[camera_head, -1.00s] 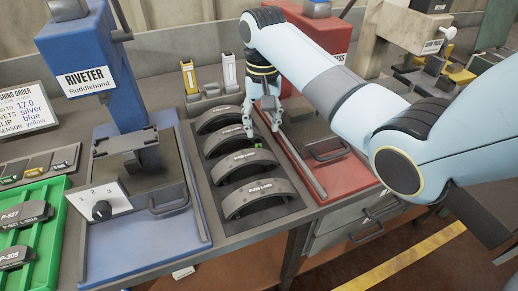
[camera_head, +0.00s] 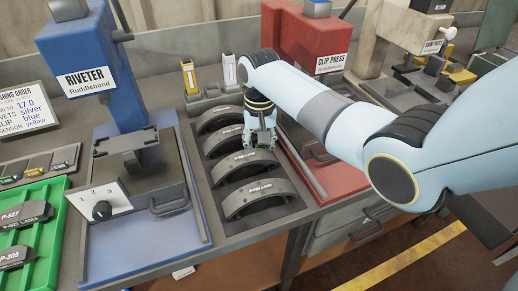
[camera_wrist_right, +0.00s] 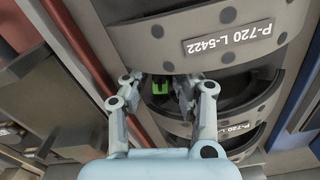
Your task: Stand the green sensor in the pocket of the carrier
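The green sensor (camera_wrist_right: 160,87) is a small block between and just beyond the fingertips of my right gripper (camera_wrist_right: 159,92) in the right wrist view. A dark gap shows beside it, and the fingers stand apart. In the head view my right gripper (camera_head: 259,143) points down over the dark carrier (camera_head: 222,223) with its row of curved brake shoes, between two of the shoes. The sensor is hidden behind the fingers there. I cannot make out the pocket itself or whether the sensor stands in it. My left gripper is in neither view.
Brake shoes (camera_head: 258,197) arch up close to my right gripper. The blue riveter (camera_head: 85,75) stands to the left, the red clip press (camera_head: 300,45) to the right. A yellow-topped piece (camera_head: 188,75) and a white one (camera_head: 228,70) stand behind. A green tray (camera_head: 45,245) lies front left.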

